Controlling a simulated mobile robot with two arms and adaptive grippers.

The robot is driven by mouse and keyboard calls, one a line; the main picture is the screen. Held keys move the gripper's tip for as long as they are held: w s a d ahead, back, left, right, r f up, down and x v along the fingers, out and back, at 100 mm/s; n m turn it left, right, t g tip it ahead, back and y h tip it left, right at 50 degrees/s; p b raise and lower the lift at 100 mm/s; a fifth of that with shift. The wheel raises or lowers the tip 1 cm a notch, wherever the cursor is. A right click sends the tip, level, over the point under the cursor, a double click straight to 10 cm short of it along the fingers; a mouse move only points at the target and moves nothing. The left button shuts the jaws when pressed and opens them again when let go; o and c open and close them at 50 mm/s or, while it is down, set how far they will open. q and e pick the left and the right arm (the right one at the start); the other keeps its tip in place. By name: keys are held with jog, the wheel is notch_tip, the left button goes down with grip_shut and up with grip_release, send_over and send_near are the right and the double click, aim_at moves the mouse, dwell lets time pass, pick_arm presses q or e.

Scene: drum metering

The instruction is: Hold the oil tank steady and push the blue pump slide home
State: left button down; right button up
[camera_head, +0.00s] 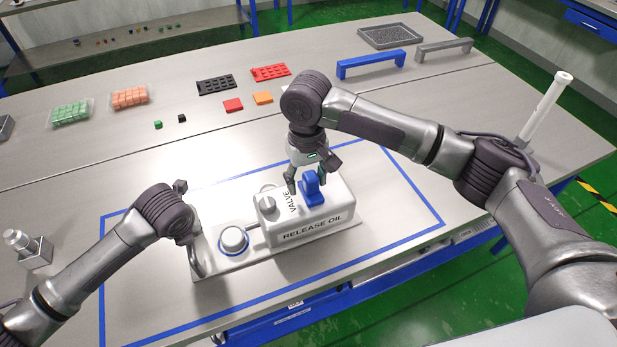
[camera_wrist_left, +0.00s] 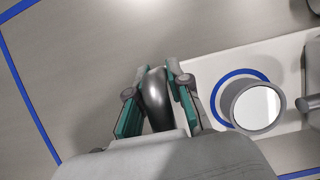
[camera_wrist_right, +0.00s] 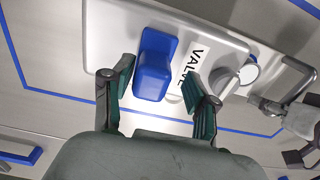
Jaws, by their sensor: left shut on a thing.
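The white oil tank (camera_head: 330,228), marked "VALVE" and "RELEASE OIL", stands on a pale base plate (camera_head: 225,266). The blue pump slide (camera_head: 312,190) sits upright on its top; it also shows in the right wrist view (camera_wrist_right: 153,68). My left gripper (camera_wrist_left: 155,75) is shut on the grey curved handle (camera_wrist_left: 156,98) at the plate's left end. My right gripper (camera_wrist_right: 160,68) is open above the tank, with the blue slide in line between its fingertips, nearer the left finger. I cannot tell whether a finger touches it.
A round grey cap (camera_head: 233,239) with a blue ring stands on the plate, and a grey knob (camera_head: 267,203) on the tank. Blue tape (camera_head: 415,190) frames the area. Trays, blocks and a blue bracket (camera_head: 372,64) lie farther back. A metal fitting (camera_head: 32,250) stands at left.

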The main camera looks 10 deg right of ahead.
aim_at(307, 175)
jog(key=shift+d, duration=0.1)
jog(key=shift+r, duration=0.55)
pick_arm(q)
jog(key=shift+a, duration=0.1)
pick_arm(e)
notch_tip(307, 175, up, 11)
pick_arm(q)
jog(key=c, duration=1)
grip_release()
pick_arm(e)
jog(key=shift+f, duration=0.1)
